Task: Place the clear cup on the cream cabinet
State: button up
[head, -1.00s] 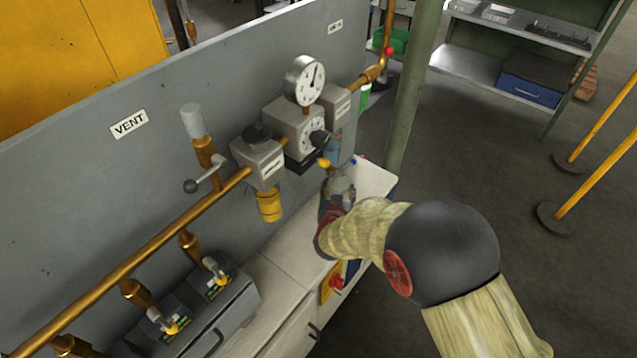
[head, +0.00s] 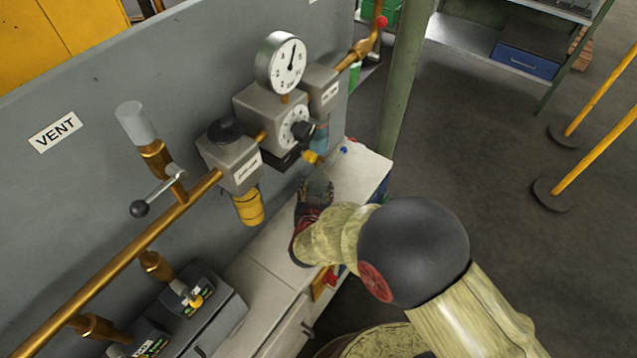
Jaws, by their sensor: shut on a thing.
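My gripper (head: 318,187) is at the end of my arm, low over the cream cabinet (head: 262,273) and just below the yellow-tipped knob of the regulator. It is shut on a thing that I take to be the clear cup. The cup's outline cannot be told apart from the fingers, and my wrist hides part of that spot. The cabinet is a long, pale, low unit along the grey panel. I cannot tell whether the cup touches the top.
A grey panel with a copper pipe (head: 130,262), a round gauge (head: 281,63) and grey regulator boxes (head: 270,115) stands close left of my gripper. A yellow cylinder (head: 248,207) hangs over the cabinet. A green post (head: 408,80) rises beyond its far end.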

jog(key=shift+s+r, duration=0.1)
jog(key=shift+s, duration=0.05)
jog(key=shift+f, duration=0.2)
jog(key=o, duration=1.1)
jog(key=shift+o, duration=0.3)
jog(key=shift+r, duration=0.15)
jog(key=shift+s+r, duration=0.15)
jog(key=p+v, duration=0.5)
jog(key=v, duration=0.6)
jog(key=shift+s, duration=0.35)
